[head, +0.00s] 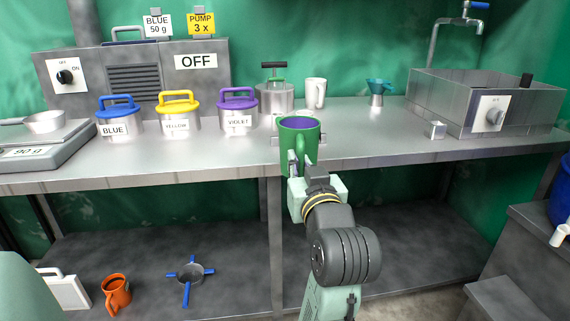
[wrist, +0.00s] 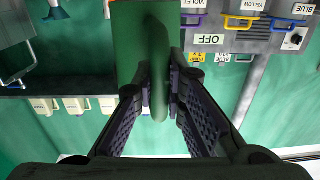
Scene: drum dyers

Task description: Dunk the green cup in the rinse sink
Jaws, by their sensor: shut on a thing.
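The green cup (head: 299,138) with a purple inside is upright in the head view, above the front edge of the bench. My gripper (head: 297,168) is shut on the cup's handle. In the wrist view the green cup (wrist: 130,40) fills the upper middle, and its handle (wrist: 158,70) lies between the two fingers of my gripper (wrist: 158,95). The rinse sink (head: 440,98), a grey metal basin with a dial on its front, stands at the right end of the bench, well apart from the cup. A tap (head: 463,22) rises behind it. The sink's inside is mostly hidden.
Blue (head: 118,115), yellow (head: 178,110) and violet (head: 237,110) lidded pots stand left of the cup. A white mug (head: 316,92), a teal funnel (head: 378,90) and a small metal cube (head: 435,130) are on the bench (head: 370,150). Bench room between cup and sink is mostly clear.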

